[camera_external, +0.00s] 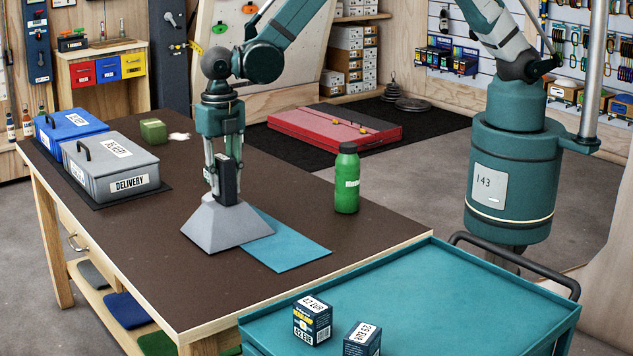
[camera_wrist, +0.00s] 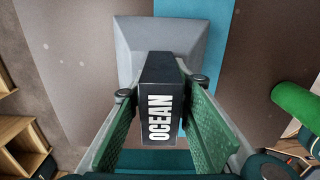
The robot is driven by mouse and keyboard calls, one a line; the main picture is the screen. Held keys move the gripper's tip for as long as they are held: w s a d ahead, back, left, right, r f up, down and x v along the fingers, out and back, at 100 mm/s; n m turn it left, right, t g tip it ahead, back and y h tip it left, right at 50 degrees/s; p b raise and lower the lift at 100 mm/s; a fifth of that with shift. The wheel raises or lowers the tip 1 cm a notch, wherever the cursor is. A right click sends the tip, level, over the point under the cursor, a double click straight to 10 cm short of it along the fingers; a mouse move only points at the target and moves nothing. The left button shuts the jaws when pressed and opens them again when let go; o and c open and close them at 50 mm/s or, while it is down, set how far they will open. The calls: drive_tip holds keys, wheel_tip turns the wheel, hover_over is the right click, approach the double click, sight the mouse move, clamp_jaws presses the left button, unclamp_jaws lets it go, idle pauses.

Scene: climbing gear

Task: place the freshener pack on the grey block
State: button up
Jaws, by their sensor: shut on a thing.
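The freshener pack (camera_wrist: 162,100) is a dark box with the word OCEAN in white. My gripper (camera_wrist: 160,125) is shut on it, with a green finger pad on each side. In the external view my gripper (camera_external: 222,185) points down and holds the dark pack (camera_external: 228,178) upright directly over the grey block (camera_external: 212,228). The block is a sloped, flat-topped grey shape on the dark table; it also shows in the wrist view (camera_wrist: 130,45) behind the pack. The pack's lower end is at the block's top; I cannot tell whether they touch.
A blue mat (camera_external: 290,245) lies right of the block, partly beside it. A green bottle (camera_external: 347,180) stands farther right. A grey DELIVERY box (camera_external: 112,165), a blue box (camera_external: 70,128) and a green block (camera_external: 153,131) are at the left. A teal cart (camera_external: 430,290) holds two small boxes.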

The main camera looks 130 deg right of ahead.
sight(222, 157)
drive_tip(key=shift+f, duration=0.35)
drive_tip(key=o, duration=0.9)
drive_tip(key=shift+r, duration=0.25)
drive_tip(key=shift+r, duration=5.95)
